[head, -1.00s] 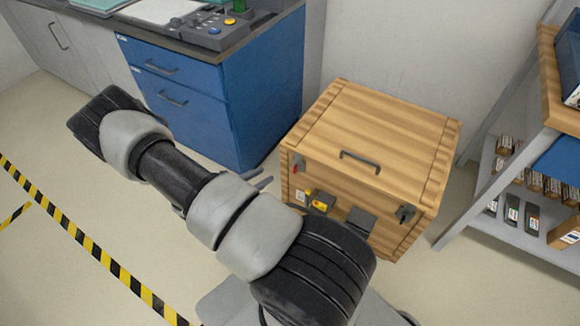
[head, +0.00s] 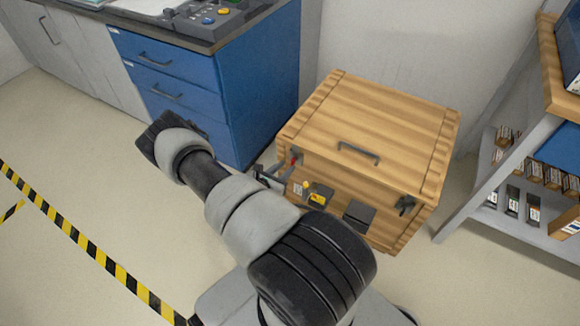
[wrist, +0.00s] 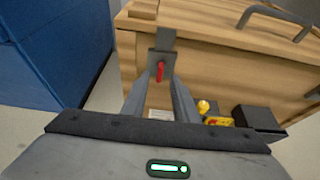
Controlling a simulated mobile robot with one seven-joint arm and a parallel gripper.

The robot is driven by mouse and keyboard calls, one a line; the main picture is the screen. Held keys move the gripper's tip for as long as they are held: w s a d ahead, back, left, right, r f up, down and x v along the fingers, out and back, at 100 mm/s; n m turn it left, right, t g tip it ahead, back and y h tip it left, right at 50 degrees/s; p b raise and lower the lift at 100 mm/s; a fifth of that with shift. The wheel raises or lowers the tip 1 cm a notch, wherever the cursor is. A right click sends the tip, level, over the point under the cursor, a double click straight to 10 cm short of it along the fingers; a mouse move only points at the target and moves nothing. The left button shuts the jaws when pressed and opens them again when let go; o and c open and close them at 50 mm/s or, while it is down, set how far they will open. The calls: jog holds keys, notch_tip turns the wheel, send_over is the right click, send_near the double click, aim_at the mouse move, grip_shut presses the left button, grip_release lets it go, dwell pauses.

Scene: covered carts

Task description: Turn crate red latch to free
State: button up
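The wooden crate (head: 385,118) stands on the floor against the wall, its lid closed. Its red latch (wrist: 160,71) sits on a dark plate at the upper left of the front face and hangs roughly vertical in the wrist view. The latch also shows, small, in the head view (head: 294,160). My gripper (wrist: 163,80) is open, with its two fingers pointing at the latch, one to each side of it in the picture. I cannot tell whether a finger touches it. In the head view my gripper (head: 272,174) is at the crate's front left corner.
A yellow knob (wrist: 203,106) and a dark box (wrist: 258,122) stick out from the crate front, right of my gripper. A second, dark latch (head: 405,204) is at the front right. The blue cabinet (head: 255,85) stands close on the left, a shelf rack (head: 480,180) on the right.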

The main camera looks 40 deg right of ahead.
aim_at(293, 161)
jog(key=shift+b+x, duration=0.45)
jog(key=shift+x, duration=1.8)
jog(key=shift+c, duration=0.3)
grip_shut()
